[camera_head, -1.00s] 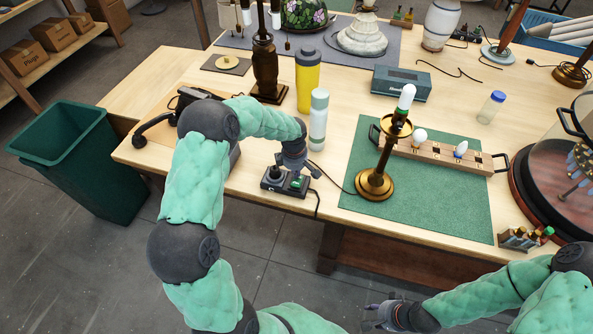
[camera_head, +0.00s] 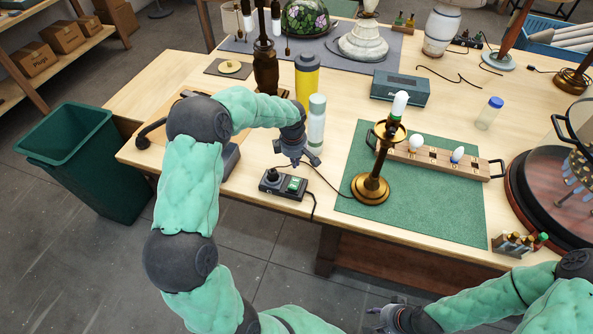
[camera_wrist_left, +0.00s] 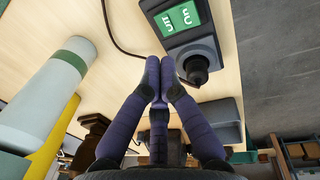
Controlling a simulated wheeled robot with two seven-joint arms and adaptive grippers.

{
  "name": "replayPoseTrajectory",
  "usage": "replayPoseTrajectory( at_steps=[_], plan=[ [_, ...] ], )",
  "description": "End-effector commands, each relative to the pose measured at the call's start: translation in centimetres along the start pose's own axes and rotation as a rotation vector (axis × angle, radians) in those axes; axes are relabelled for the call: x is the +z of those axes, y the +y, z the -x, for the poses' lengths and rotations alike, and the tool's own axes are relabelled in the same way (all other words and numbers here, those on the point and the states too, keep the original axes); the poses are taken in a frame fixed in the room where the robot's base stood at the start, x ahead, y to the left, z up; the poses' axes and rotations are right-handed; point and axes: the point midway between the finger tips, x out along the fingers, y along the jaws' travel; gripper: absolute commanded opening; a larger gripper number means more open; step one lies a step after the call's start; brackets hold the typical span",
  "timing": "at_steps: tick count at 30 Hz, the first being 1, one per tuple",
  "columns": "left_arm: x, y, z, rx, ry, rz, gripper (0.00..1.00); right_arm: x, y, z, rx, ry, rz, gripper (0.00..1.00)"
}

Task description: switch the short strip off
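The short strip (camera_head: 284,187) is a dark block near the front edge of the table, with a green switch (camera_head: 294,184) at its right end and a black plug in its left end. In the left wrist view the green switch (camera_wrist_left: 178,17) has white marks, and the plug (camera_wrist_left: 196,70) stands beside it. I cannot tell the switch's position. My left gripper (camera_head: 299,160) is just above and behind the strip, apart from it. Its fingertips are together and empty in the left wrist view (camera_wrist_left: 160,68). My right gripper (camera_head: 376,314) is low at the front, off the table; its fingers are unclear.
A white-and-green bottle (camera_head: 317,125) stands close behind my left gripper, with a yellow bottle (camera_head: 307,82) behind it. A brass lamp (camera_head: 371,188) stands on the green mat (camera_head: 420,213) to the right. A cable runs from the strip towards the lamp.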

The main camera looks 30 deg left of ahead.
Motion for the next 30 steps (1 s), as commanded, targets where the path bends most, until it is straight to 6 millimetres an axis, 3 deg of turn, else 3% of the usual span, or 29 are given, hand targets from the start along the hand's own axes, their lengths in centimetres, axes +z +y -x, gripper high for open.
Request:
replayPoseTrajectory(
  at_steps=[6,12,30],
  plan=[
    [-0.1,1.0,4.1,0.0,0.0,0.001,0.0,0.1,-0.2,0.3,0.0,-0.002,0.002,0.4],
    [-0.1,1.5,6.1,-0.001,0.001,0.001,0.0,0.1,-0.2,0.5,0.0,-0.001,0.001,0.4],
    [-0.1,1.6,6.5,-0.003,0.001,0.001,0.0,0.1,-0.2,0.5,0.0,-0.001,0.001,0.4]
  ],
)
